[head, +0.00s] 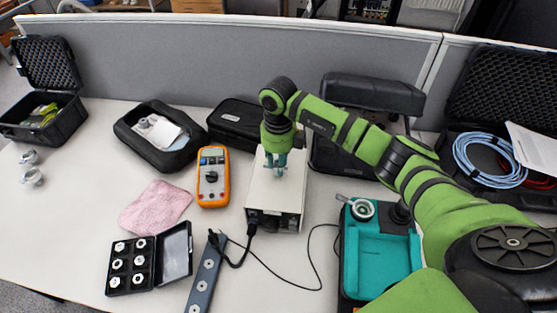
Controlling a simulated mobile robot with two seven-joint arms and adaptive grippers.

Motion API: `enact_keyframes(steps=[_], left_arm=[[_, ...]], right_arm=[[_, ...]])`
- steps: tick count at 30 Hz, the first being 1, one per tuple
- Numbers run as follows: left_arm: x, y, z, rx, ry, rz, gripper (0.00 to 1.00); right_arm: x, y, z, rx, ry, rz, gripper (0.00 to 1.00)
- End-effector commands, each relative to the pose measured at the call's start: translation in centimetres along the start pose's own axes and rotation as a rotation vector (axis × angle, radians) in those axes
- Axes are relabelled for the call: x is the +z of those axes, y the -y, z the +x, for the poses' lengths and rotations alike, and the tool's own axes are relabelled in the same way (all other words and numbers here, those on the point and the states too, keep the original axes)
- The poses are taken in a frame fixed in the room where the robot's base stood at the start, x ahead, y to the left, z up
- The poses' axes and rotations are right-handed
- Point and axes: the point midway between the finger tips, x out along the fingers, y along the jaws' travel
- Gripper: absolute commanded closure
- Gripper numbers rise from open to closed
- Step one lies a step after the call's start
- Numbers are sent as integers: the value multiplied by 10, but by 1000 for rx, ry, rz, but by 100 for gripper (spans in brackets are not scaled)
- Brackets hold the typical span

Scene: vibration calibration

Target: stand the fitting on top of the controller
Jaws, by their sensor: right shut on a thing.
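The controller (262,205) is a white box in the middle of the table, with a black cable at its front face. My right gripper (277,170) points down over the rear part of the controller's top. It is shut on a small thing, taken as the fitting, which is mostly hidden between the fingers. I cannot tell whether it touches the controller's top. My left gripper is not in view.
An orange multimeter (212,178) stands close left of the controller. A black soft case (236,122) lies behind it, and a teal tray (384,262) is at right.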

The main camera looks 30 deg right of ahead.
Motion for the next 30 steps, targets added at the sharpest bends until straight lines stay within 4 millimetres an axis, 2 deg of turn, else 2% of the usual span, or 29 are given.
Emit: enact_keyframes(steps=[3,14,15,16,26,29,30], left_arm=[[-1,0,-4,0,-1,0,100],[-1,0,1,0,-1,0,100],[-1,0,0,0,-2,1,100],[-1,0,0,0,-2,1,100],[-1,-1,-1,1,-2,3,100],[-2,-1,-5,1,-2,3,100],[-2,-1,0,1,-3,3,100]], right_arm=[[0,0,7,1,2,0,100],[0,0,13,0,2,0,100],[0,0,12,0,2,0,61],[0,0,12,0,2,0,49],[0,0,11,0,1,0,49],[0,0,5,1,3,0,49],[1,0,3,0,5,-1,49]])
